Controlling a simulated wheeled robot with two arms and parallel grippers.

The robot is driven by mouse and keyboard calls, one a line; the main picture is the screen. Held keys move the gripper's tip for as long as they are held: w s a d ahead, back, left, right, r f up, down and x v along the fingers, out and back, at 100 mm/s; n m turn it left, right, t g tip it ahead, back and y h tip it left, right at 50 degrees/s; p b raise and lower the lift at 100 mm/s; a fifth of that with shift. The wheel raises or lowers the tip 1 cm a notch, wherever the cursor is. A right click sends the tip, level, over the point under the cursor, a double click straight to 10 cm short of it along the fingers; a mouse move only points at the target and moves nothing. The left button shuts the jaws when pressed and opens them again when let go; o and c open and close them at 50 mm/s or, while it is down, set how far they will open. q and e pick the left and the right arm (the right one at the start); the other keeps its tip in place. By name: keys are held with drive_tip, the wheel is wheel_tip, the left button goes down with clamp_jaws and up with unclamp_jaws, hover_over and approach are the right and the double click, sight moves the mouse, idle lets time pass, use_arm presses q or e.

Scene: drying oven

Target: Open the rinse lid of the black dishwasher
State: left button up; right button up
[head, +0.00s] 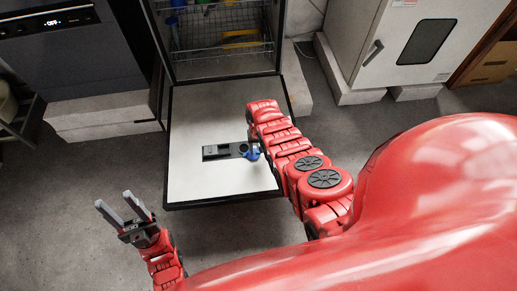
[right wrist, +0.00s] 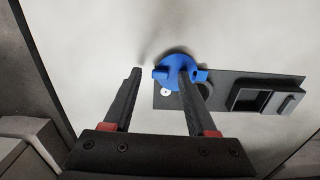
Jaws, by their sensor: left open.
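The black dishwasher's door (head: 195,125) is folded down, its pale inner panel facing up. A dark dispenser plate (head: 222,152) lies on it. The blue rinse lid (head: 252,154) is at the plate's right end, beside my right arm. In the right wrist view the blue lid (right wrist: 172,75) overhangs the plate's edge, and a dark round spot shows beside it. My right gripper (right wrist: 160,72) has its fingers apart; one overlaps the lid in the picture, and contact is unclear. My right fingers are hidden in the head view. My left gripper (head: 122,207) is open and empty, left of the door.
A wire rack (head: 222,50) stands inside the dishwasher above the door. A dark appliance (head: 70,55) is at the left, and a white oven (head: 405,45) at the upper right. Grey floor (head: 80,170) is clear around my left gripper.

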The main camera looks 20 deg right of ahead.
drive_tip(key=shift+r+p, duration=0.3)
drive_tip(key=shift+r, duration=0.1)
wheel_tip(320, 180, up, 16)
drive_tip(key=p, duration=0.3)
drive_tip(key=shift+w+r, duration=0.15)
drive_tip(key=shift+r, duration=0.1)
idle(0.4)
